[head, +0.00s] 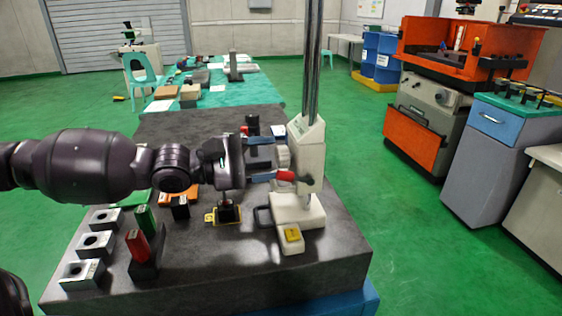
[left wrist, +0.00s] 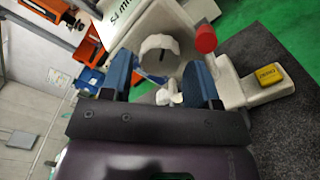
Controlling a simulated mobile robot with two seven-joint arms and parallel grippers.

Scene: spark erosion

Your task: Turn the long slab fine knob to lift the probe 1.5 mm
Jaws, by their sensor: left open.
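A pale stand (head: 311,150) with a tall steel column rises from a white base (head: 300,212) on the dark stone slab. In the left wrist view, a round, ridged white knob (left wrist: 160,55) sticks out of the stand's body. A smaller pale part (left wrist: 169,97) shows nearer the palm; I cannot tell its shape fully. My left gripper (head: 274,158) is open beside the stand, its blue fingers pointing at it. In the left wrist view the fingertips (left wrist: 158,66) lie on either side of the knob; contact cannot be told. My right gripper is not in view.
A red-ended part (head: 285,175) sits close to the lower finger. A yellow button block (head: 292,235) is on the base's front. Steel blocks (head: 83,270), a green block (head: 145,222) and a red-topped block (head: 140,246) stand on the slab (head: 220,285). Its front right is clear.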

